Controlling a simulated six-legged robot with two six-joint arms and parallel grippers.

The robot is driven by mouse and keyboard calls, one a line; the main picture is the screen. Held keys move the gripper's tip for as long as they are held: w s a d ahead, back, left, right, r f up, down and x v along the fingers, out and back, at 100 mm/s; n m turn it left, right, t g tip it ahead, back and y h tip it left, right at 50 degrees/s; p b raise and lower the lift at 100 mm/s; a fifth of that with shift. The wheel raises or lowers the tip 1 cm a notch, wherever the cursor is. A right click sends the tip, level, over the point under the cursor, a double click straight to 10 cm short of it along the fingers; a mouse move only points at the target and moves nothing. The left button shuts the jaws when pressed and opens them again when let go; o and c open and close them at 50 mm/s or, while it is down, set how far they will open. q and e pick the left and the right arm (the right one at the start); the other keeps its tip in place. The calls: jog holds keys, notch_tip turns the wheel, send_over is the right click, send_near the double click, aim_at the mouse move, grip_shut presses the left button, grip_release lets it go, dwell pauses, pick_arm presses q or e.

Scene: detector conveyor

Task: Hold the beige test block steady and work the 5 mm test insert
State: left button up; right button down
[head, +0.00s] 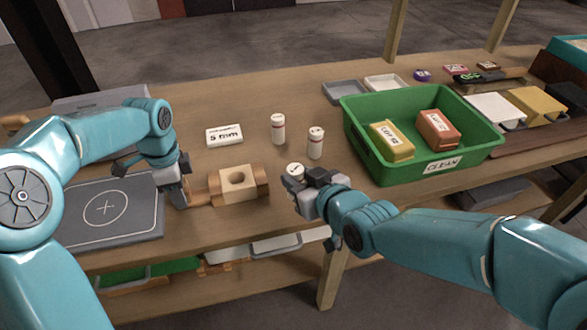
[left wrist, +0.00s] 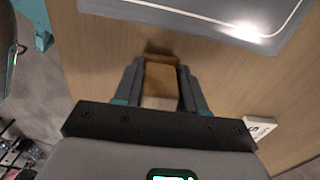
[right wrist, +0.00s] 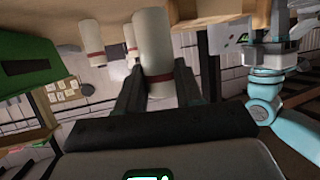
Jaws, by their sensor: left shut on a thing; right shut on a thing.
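The beige test block (head: 240,188), with a round open hole in its top and brown ends, sits on the table in the head view. My left gripper (head: 184,188) is shut on its left brown end; the left wrist view shows this end (left wrist: 160,78) between the fingers. My right gripper (head: 303,182) is shut on a white cylindrical insert (head: 295,168) with a red band, to the right of the block and apart from it. The insert fills the middle of the right wrist view (right wrist: 152,45). Any size mark on it is unreadable. A "5 mm" card (head: 224,135) lies behind the block.
Two similar white inserts stand on the table, one (head: 278,128) behind the other (head: 316,145). A green "CLEAN" bin (head: 365,160) with a yellow and a red-brown block stands at right. A grey plate (head: 130,225) lies at left. Small grey and white trays are behind the bin.

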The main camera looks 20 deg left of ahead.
jog(key=a+r+n+g+y, duration=0.1)
jog(key=a+r+n+g, duration=0.1)
jog(key=a, duration=0.5)
jog(key=w+a+r+n+g+y, duration=0.1)
jog(key=a+r+n+g+y, duration=0.1)
jog(key=a+r, duration=0.3)
jog(key=shift+w+a+r+n+g, duration=0.15)
jog(key=shift+w+a+n+g, duration=0.1)
jog(key=shift+a+n+g, duration=0.55)
jog(key=shift+a, duration=0.1)
jog(key=shift+f, duration=2.9)
jog(key=shift+f, duration=2.6)
jog(key=c, duration=0.7)
grip_release()
jog(key=shift+o, duration=0.2)
